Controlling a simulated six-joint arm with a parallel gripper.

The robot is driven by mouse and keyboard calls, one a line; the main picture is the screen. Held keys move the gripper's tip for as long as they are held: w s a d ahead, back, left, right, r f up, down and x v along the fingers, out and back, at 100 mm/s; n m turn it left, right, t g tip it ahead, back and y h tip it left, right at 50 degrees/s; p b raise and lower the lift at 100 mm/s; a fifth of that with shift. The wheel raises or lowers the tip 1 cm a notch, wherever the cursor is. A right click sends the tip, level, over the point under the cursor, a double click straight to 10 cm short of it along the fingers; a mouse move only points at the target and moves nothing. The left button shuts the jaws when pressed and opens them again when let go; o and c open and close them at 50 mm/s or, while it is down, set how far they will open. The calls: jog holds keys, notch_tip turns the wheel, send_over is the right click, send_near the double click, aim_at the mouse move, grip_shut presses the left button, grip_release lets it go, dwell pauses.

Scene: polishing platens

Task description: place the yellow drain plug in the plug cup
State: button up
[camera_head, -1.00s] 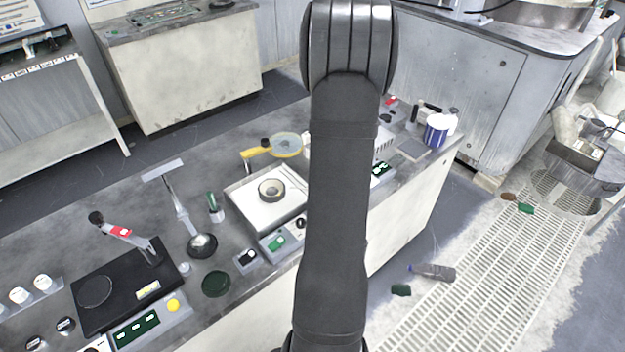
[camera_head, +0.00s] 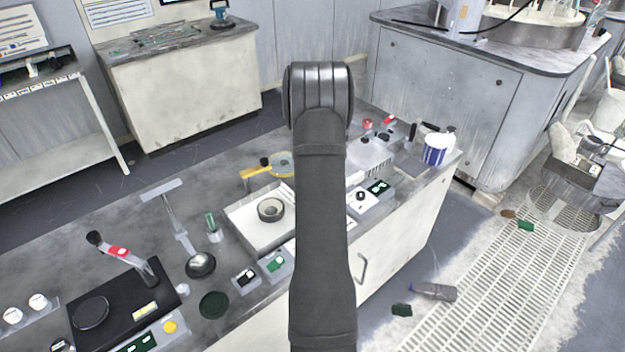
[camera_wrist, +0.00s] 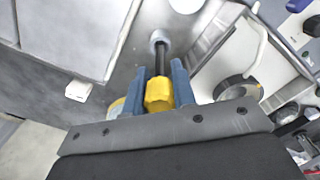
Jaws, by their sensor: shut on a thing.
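In the wrist view my gripper (camera_wrist: 161,75) has its two blue fingers closed on a yellow faceted piece, which I take for the yellow drain plug (camera_wrist: 158,95). A black stem runs from it away from the camera. The stem's far end overlaps a small pale round cup (camera_wrist: 160,38), perhaps the plug cup, above a grey surface. I cannot tell whether the stem is inside it or only in line with it. In the head view my arm hides the gripper and the held piece.
A pale tray with a ring-shaped dish (camera_head: 270,209) sits mid-bench and shows right of the gripper in the wrist view (camera_wrist: 238,88). A yellow-rimmed disc (camera_head: 283,164) stands behind it. A black balance (camera_head: 125,300) and small control boxes crowd the front. A blue-white tub (camera_head: 435,150) stands far right.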

jog(key=shift+f, duration=1.9)
jog(key=shift+f, duration=0.2)
jog(key=o, duration=1)
jog(key=shift+r, duration=0.1)
notch_tip(320, 180, up, 12)
jog(key=shift+r, duration=0.1)
